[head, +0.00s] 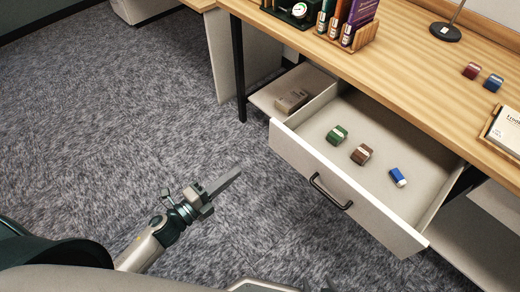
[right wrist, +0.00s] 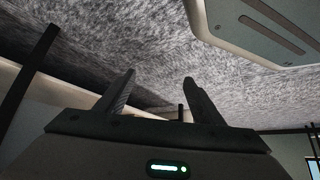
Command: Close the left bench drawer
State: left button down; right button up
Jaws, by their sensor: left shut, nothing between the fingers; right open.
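The bench drawer (head: 345,190) is pulled out from under the wooden bench. It has a white front and a dark bar handle (head: 331,192). Inside lie a green block (head: 337,135), a brown block (head: 361,154) and a blue-and-white block (head: 398,177). My left gripper (head: 228,184) is shut and empty, over the carpet to the left of the drawer front and apart from it. My right gripper shows only in the right wrist view (right wrist: 158,98); it is open with nothing between its fingers.
The wooden bench top (head: 405,60) carries a rack of small bottles (head: 334,30), a lamp base (head: 445,32), small red and blue items and a tray at the right. A shelf with a brownish box (head: 292,101) is beside the drawer. Carpet (head: 110,110) at left is clear.

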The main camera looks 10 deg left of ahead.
pick_arm(q)
jog(key=shift+s+d+r+m+h, duration=0.2)
jog(key=shift+r+m, duration=0.1)
jog(key=shift+r, duration=0.25)
jog(key=shift+s+d+r+m+h, duration=0.15)
jog(key=shift+r+m, duration=0.15)
jog(key=shift+r, duration=0.2)
pick_arm(e)
jog(key=shift+w+a+r, duration=0.15)
jog(key=shift+w+a, duration=0.15)
jog(key=shift+w, duration=0.1)
pick_arm(q)
jog(key=shift+w, duration=0.25)
pick_arm(e)
jog(key=shift+s, duration=0.1)
pick_arm(q)
jog(key=p, duration=0.3)
send_near(277, 140)
jog(key=x, duration=0.5)
jog(key=shift+w, duration=0.1)
jog(key=shift+w+d+f+p, duration=0.15)
jog(key=shift+w+d+p, duration=0.15)
jog(key=shift+w+d, duration=0.15)
pick_arm(e)
jog(key=s+d+f+g+h, duration=0.1)
jog(key=s+d+f+g, duration=0.2)
jog(key=s, duration=0.8)
jog(key=shift+s+d+f, duration=0.15)
jog(key=shift+d+f, duration=0.55)
jog(key=shift+d, duration=0.25)
